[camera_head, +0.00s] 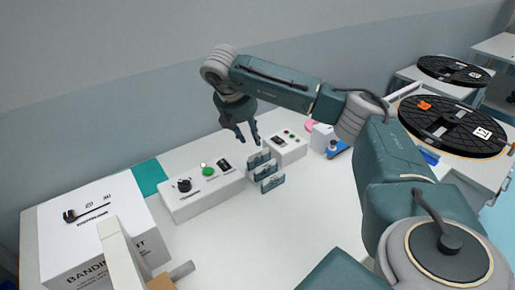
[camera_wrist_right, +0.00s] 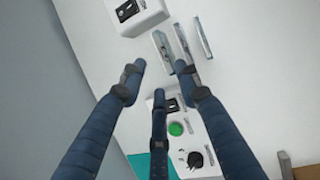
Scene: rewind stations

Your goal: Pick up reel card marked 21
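Several small reel cards stand in a row on the white table: one at the back (camera_head: 258,158), one in the middle (camera_head: 264,170) and one at the front (camera_head: 272,183). Their numbers are too small to read, so I cannot tell which is 21. In the right wrist view the cards (camera_wrist_right: 183,44) stand on edge just beyond the fingertips. My right gripper (camera_head: 249,139) is above and slightly behind the cards, fingers spread and empty. It also shows open in the right wrist view (camera_wrist_right: 159,76). My left gripper is out of view.
A white control box with a green button (camera_head: 208,171) stands left of the cards; another control box (camera_head: 290,148) stands behind them to the right. A large white banding box (camera_head: 95,240) is at left. Black reels (camera_head: 452,125) lie at right.

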